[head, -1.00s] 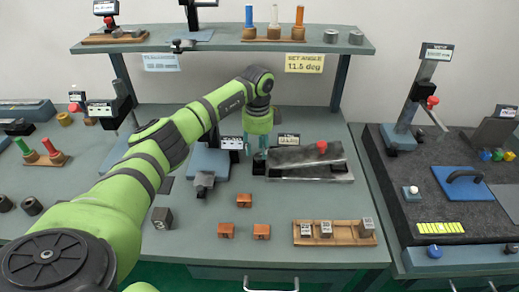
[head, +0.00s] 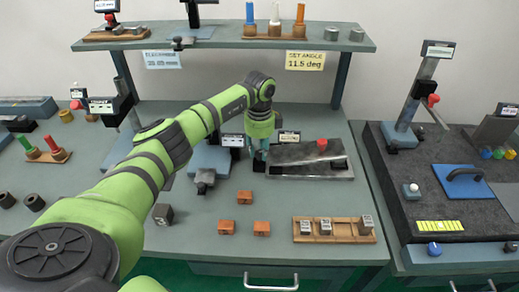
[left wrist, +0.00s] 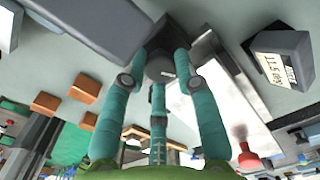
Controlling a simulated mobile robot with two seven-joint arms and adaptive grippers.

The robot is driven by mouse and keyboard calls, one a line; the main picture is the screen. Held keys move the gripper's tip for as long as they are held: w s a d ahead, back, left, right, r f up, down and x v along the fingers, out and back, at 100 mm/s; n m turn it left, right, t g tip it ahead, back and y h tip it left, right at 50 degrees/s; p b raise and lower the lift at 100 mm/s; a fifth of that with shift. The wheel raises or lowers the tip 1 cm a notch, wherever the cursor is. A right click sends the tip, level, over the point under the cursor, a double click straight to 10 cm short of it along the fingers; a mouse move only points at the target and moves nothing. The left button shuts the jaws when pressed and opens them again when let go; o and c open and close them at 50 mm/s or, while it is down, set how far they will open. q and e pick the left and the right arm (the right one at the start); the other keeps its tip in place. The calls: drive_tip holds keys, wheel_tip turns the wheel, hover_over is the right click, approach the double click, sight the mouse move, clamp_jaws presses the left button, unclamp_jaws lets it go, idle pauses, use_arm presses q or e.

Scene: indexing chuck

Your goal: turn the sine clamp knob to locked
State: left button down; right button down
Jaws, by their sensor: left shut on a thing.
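The sine plate (head: 310,170), a grey metal bar on a base, lies right of centre on the bench, with a red-topped knob (head: 322,146) on it. The sine clamp knob, which I take to be the dark knob (head: 259,168) at the plate's left end, shows between the fingers in the left wrist view (left wrist: 160,64). My left gripper (head: 261,150) points down over it, its teal fingers shut around it. The fingers hide part of the knob, and no lock marking is legible. My right gripper is not in view.
A small display (left wrist: 275,68) beside the plate reads about 11.5. A grey-blue device (head: 208,160) stands close left of the gripper. Orange blocks (head: 244,198) and a wooden tray (head: 335,240) of grey blocks lie in front. A shelf (head: 225,46) spans behind.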

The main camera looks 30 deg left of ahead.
sight(259, 152)
use_arm(q)
drive_tip(key=m+b, duration=0.1)
drive_tip(key=m, duration=0.2)
drive_tip(key=shift+m, duration=1.1)
drive_tip(key=c, duration=1.2)
unclamp_jaws()
drive_tip(key=shift+r, duration=0.15)
wheel_tip(259, 152, up, 12)
